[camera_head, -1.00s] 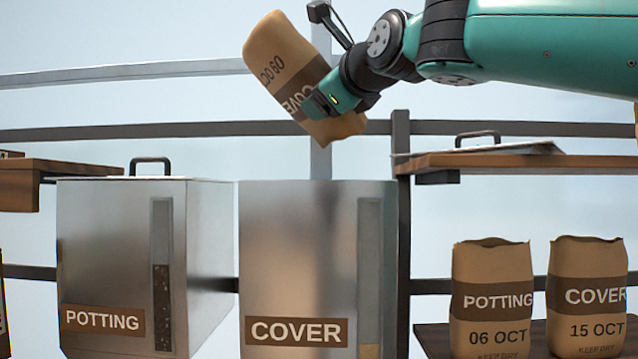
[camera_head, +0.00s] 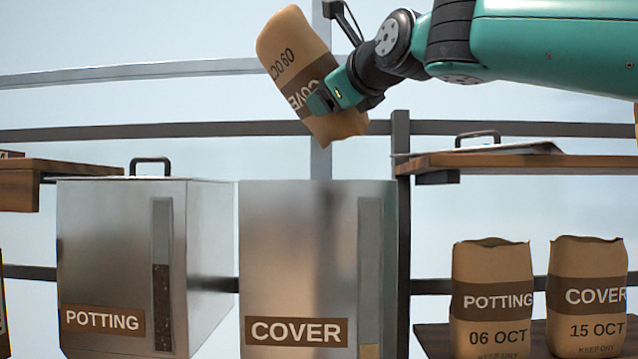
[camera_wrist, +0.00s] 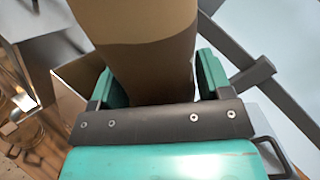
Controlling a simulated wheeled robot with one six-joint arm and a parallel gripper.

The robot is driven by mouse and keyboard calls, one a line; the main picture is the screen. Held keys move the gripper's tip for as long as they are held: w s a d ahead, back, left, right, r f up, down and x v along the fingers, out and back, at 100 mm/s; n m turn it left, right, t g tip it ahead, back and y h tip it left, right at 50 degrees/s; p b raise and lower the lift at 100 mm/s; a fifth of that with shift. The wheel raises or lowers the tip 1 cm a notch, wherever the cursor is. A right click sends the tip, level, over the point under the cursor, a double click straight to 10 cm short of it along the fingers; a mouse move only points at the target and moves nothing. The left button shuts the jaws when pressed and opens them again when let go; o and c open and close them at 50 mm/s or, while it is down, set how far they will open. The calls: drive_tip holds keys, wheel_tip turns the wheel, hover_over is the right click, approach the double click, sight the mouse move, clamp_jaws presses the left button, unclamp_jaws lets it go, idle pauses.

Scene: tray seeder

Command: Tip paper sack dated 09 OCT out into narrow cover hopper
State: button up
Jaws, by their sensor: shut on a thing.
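In the wrist view the sack (camera_wrist: 145,60) fills the space between the two green fingers of my gripper (camera_wrist: 155,80). The narrow cover hopper (camera_head: 300,250) is a metal bin with a COVER label and a sight window at its right, showing a low pale fill. Its inside is hidden in the head view. No falling material shows.
The potting hopper (camera_head: 120,250) stands left with its lid (camera_head: 150,178) on. Two more sacks, potting 06 OCT (camera_head: 493,270) and cover 15 OCT (camera_head: 587,265), stand on a lower shelf at right. A lid (camera_head: 510,149) lies on the wooden shelf (camera_head: 590,160) above them.

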drive_tip(key=shift+w+d+r+m, duration=0.1)
drive_tip(key=shift+w+d+m, duration=0.2)
drive_tip(key=shift+d+m, duration=0.4)
idle(0.4)
drive_tip(key=shift+a, duration=0.15)
idle(0.7)
